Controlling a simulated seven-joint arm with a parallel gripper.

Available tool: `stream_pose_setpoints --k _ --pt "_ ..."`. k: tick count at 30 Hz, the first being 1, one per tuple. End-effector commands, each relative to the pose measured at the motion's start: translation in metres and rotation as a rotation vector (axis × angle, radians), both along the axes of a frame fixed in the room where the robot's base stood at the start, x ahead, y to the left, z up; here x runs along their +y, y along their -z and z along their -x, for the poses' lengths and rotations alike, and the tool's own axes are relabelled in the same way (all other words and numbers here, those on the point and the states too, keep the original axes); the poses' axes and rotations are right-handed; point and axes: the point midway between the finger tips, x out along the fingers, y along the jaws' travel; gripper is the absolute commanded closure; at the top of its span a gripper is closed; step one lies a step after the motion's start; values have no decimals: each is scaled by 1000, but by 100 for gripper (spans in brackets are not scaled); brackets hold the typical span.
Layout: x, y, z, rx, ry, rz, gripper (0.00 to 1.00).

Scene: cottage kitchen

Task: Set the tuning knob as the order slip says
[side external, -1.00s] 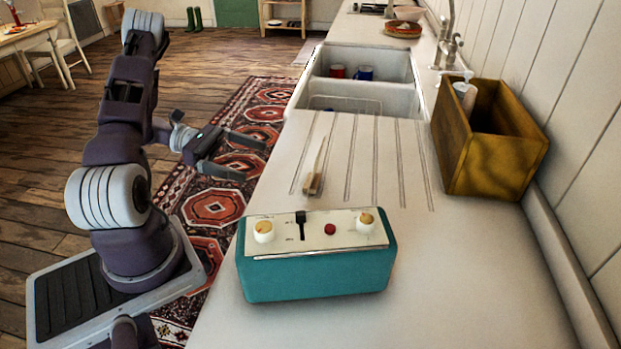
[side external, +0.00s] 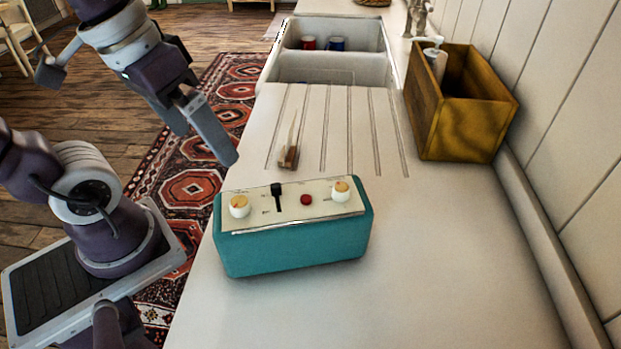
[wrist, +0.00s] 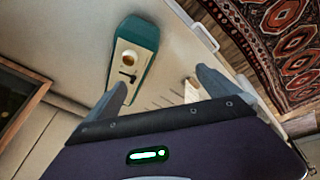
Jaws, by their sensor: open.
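A teal radio-like box (side external: 293,245) with a cream top panel stands on the counter in the side view. Its panel has a left white knob (side external: 239,207) and a right white knob (side external: 340,191), both with orange tops. Between them are a black slider (side external: 277,197) and a red button (side external: 306,200). Which knob is for tuning is not legible. I see no readable order slip. My gripper (wrist: 161,78) is open and empty, beyond and to the left of the box in the side view, apart from it. The box (wrist: 149,36) also shows in the wrist view.
A brush (side external: 288,156) lies on the grooved drainer behind the box. A wooden crate (side external: 462,130) stands at the right by the wall. The sink (side external: 338,68) at the back holds a red and a blue mug. The counter's front is clear.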

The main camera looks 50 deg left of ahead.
Motion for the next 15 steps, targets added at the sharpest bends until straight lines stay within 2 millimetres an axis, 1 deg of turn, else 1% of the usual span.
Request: stream_pose_setpoints --k 1,3,5,6,8,10,11,12,15 --pt "-3 -5 4 -79 57 -45 0" --pt "-4 -9 7 -155 110 -91 2" --pt "-5 -11 7 -179 116 -101 14" --pt "-8 -12 5 -160 89 -84 22" --pt "-17 -11 1 -84 -14 -31 33" --pt "-30 -8 -4 38 -184 28 47" --pt "-36 -7 -6 88 -259 43 51" --pt "-44 -5 -8 149 -356 54 51" --pt "-60 0 -11 256 -553 55 51"
